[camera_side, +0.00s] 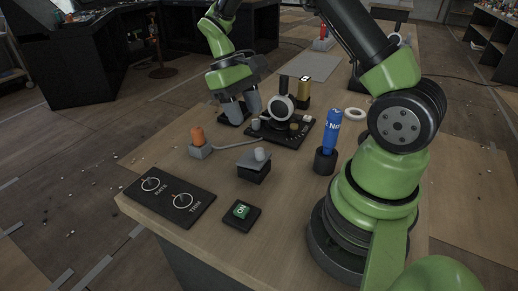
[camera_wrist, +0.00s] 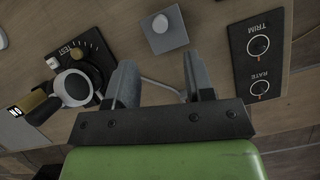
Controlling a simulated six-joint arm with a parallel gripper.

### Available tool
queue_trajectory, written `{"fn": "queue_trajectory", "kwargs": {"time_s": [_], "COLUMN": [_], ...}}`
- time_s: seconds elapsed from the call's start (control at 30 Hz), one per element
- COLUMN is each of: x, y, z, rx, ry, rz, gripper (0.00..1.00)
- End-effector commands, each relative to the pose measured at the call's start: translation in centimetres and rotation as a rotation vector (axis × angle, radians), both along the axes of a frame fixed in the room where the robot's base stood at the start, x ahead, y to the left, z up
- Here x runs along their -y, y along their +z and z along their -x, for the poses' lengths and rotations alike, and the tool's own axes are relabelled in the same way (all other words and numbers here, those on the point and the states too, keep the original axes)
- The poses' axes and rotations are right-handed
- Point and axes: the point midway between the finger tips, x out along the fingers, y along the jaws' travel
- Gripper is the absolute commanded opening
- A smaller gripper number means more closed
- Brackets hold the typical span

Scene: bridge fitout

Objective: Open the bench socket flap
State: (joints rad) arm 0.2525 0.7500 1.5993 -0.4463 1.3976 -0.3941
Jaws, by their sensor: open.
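A dark box with a flat grey lid (camera_side: 254,161) and a pale round knob on top stands mid-bench; it looks like the bench socket with its flap. The lid lies down over the box. In the wrist view the grey lid (camera_wrist: 176,42) and its knob show beyond my fingers, near the top middle. My gripper (camera_side: 243,114) is open and empty, farther back on the bench than the lid, and apart from it. Its two grey fingers (camera_wrist: 161,65) show spread in the wrist view. The inside of the box is hidden.
An orange-topped grey block (camera_side: 201,151) stands left of the box. A black dial panel (camera_side: 290,138) is behind it, a blue bottle (camera_side: 331,132) in a dark holder to the right. A RATE/TRIM panel (camera_side: 168,201) and green ON switch (camera_side: 241,211) lie in front.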

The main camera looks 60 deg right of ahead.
Motion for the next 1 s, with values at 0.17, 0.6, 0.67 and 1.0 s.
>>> {"fn": "queue_trajectory", "kwargs": {"time_s": [0.17, 0.6, 0.67, 1.0], "x": [-0.1, -0.5, -0.5, -0.5], "y": [-1.8, -8.4, -8.8, -9.2], "z": [0.7, 3.5, 3.6, 3.8], "rx": [-0.009, -0.007, -0.006, -0.003], "ry": [0.001, 0.001, 0.000, 0.000], "rz": [-0.002, -0.002, -0.001, -0.001], "gripper": [0.48, 0.48, 0.48, 0.48]}}
